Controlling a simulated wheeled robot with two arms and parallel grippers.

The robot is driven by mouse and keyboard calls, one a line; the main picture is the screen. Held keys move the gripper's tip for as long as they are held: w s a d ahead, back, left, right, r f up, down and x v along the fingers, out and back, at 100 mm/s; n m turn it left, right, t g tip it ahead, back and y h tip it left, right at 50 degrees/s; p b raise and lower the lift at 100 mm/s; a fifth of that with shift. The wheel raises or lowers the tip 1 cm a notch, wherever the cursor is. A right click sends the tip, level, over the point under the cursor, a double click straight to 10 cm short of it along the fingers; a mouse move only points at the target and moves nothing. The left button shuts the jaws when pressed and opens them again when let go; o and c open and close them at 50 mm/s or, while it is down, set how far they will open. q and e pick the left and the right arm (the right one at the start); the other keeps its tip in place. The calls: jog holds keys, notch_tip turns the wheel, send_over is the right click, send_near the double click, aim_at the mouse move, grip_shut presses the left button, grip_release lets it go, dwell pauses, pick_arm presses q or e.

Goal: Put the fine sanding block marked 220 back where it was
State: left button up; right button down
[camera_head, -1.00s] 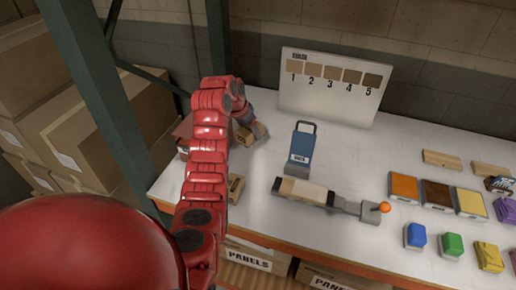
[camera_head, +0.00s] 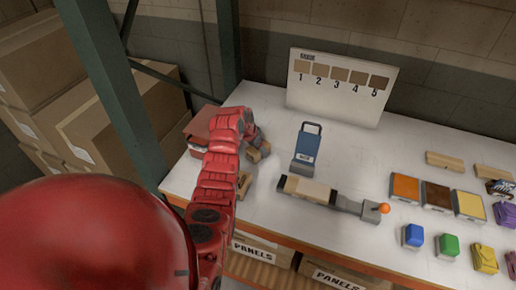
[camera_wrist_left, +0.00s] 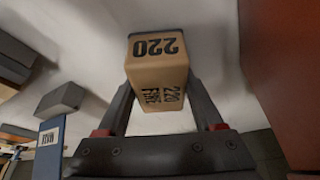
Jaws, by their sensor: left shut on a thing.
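The tan sanding block (camera_wrist_left: 158,82) fills the space between my left fingers in the left wrist view. It is marked 220 on its end and 220 FINE on its side. My left gripper (camera_wrist_left: 160,98) is shut on it. In the head view the held block (camera_head: 261,152) shows small at the end of my red arm, low at the left end of the white table (camera_head: 300,225). I cannot tell whether it touches the table. A second tan block (camera_head: 243,184) lies nearer the front, partly behind my arm. My right gripper is not in view.
A red box (camera_head: 204,122) stands close left of my gripper. A blue handled holder (camera_head: 307,146) and a clamp-like tool with an orange knob (camera_head: 384,208) are to the right. The numbered board (camera_head: 338,88) stands behind. Colored pads and blocks fill the right.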

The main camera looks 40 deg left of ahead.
pick_arm(q)
jog(key=shift+f, duration=0.25)
jog(key=o, duration=1.3)
jog(key=shift+r, duration=0.1)
jog(key=shift+r, duration=0.1)
